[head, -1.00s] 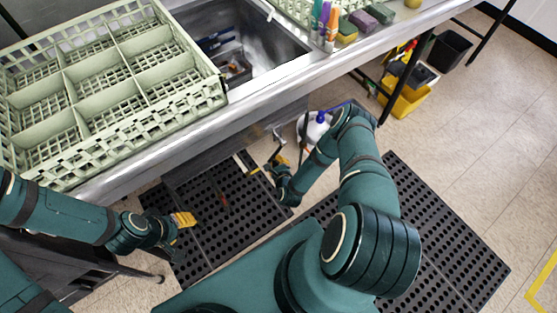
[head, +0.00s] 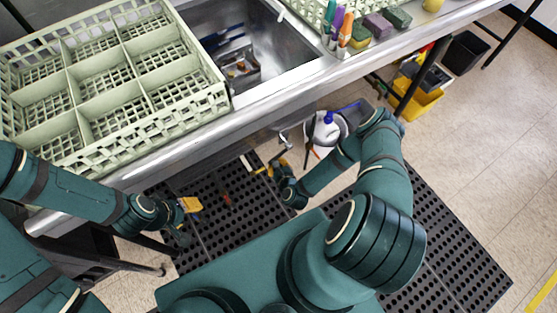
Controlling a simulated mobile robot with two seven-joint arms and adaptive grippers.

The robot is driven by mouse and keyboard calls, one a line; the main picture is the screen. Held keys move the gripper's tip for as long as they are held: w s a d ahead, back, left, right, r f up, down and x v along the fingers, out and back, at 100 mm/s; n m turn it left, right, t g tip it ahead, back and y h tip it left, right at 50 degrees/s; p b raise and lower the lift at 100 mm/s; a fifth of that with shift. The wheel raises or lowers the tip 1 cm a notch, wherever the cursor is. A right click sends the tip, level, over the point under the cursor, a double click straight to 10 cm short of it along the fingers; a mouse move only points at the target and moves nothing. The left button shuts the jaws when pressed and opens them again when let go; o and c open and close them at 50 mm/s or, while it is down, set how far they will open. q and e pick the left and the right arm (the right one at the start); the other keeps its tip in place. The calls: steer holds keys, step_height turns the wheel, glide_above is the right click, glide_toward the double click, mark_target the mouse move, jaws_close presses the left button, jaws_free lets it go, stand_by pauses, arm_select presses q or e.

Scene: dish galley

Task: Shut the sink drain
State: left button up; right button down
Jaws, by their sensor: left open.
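The steel sink (head: 290,52) is at the top centre, and its drain opening is not visible. Under its front edge a small metal fitting (head: 284,138), perhaps the drain valve or its lever, sticks out. My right gripper (head: 279,168), with yellow-orange fingers, is just below this fitting; I cannot tell whether it touches it or how wide its fingers are. My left gripper (head: 188,206) is open and empty below the counter edge, left of the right gripper, above the dark mat.
A pale green dish rack (head: 222,98) sits on the counter left of the sink. A metal caddy (head: 243,72) lies in the basin. Markers and sponges (head: 378,25) stand at the right. A white bucket (head: 326,130) is under the counter, and a yellow bucket (head: 420,103) farther right. Black mats (head: 455,240) cover the floor.

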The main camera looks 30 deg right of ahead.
arm_select(q)
steer(key=shift+r, duration=0.1)
arm_select(e)
steer(key=shift+s+a+r+m+y, duration=0.1)
steer(key=shift+a+r+m+y, duration=0.2)
steer(key=shift+r, duration=0.45)
steer(key=shift+a+r+m+y, duration=0.1)
steer(key=shift+a+r, duration=0.3)
steer(key=shift+r, duration=0.3)
steer(key=shift+f, duration=0.1)
